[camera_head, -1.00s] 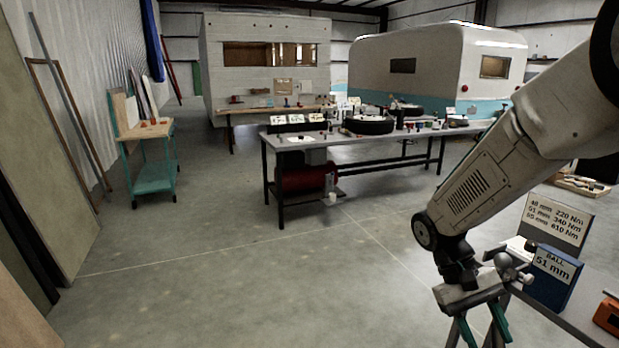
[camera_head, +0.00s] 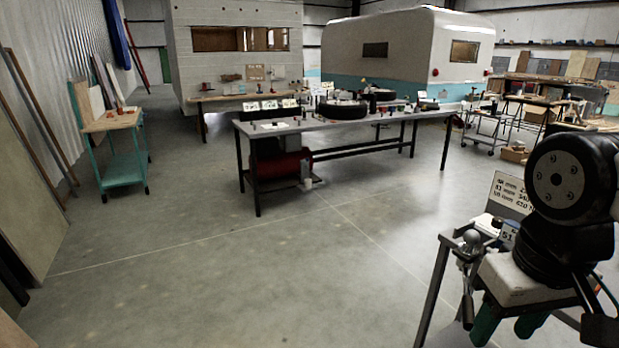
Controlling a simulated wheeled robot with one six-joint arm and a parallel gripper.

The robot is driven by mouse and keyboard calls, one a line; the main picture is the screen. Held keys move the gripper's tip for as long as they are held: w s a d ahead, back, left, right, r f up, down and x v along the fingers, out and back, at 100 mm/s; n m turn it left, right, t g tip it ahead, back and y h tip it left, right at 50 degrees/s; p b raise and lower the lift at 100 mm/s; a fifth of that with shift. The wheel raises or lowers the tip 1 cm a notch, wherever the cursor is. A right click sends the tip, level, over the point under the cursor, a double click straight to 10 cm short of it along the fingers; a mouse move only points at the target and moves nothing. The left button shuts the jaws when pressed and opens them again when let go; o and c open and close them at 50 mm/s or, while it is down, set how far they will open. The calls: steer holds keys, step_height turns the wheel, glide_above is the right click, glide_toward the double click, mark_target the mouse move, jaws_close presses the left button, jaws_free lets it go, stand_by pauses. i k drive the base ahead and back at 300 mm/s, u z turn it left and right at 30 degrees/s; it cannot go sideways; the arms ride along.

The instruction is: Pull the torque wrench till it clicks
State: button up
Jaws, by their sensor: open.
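My gripper (camera_head: 508,328) is at the lower right, pointing down, with its two green fingers apart. Its pale body and my dark wrist hide much of the near bench (camera_head: 447,235). A shiny metal ball (camera_head: 472,239) stands at that bench's left end, just left of my gripper. A slim metal piece with a dark, handle-like end (camera_head: 467,308) reaches down below the ball towards me. It may be the torque wrench, but I cannot tell for sure.
A long grey workbench (camera_head: 350,124) stands ahead, a teal cart (camera_head: 122,172) at left. Campers are behind. The floor (camera_head: 250,280) between is clear.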

mark_target(467, 307)
steer(key=u, duration=0.85)
steer(key=k, duration=0.35)
steer(key=z, duration=1.35)
